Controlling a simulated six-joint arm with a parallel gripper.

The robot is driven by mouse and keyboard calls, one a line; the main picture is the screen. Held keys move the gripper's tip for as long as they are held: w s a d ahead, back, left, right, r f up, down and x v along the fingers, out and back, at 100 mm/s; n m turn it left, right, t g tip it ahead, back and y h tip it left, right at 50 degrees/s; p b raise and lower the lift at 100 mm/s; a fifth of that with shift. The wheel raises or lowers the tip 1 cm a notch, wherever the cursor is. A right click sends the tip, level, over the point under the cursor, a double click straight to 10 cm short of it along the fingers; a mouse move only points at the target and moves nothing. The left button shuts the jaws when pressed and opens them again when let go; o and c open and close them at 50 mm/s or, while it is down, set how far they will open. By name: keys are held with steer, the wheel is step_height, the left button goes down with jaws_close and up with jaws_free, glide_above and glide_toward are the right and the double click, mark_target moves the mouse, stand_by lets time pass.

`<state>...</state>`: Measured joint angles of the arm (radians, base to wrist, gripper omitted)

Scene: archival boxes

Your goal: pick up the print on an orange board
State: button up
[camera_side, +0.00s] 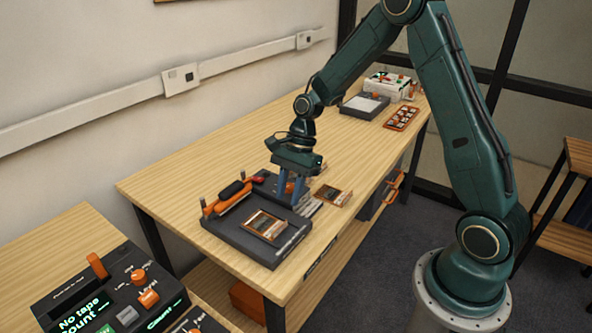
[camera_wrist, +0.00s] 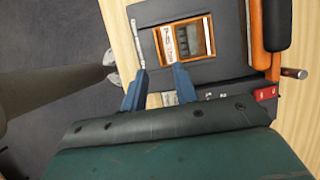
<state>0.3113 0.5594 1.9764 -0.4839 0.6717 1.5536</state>
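A print with an orange border (camera_side: 264,225) lies on a flat dark device (camera_side: 247,240) near the front end of the table. It also shows in the wrist view (camera_wrist: 186,40), flat on the dark surface ahead of my fingers. A second small print with an orange-brown border (camera_side: 333,195) lies on the table to the right of my gripper in the side view; I do not make it out in the wrist view.
A black and orange roller handle (camera_side: 230,196) runs along the device's left side. Pale cards (camera_side: 309,207) lie beside my fingers. The table's middle is clear.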

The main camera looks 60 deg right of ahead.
mark_target(281, 225)
steer(key=shift+x, duration=1.2)
steer(key=shift+x, duration=2.6)
steer(key=shift+s+a+r, duration=0.1)
jaws_close()
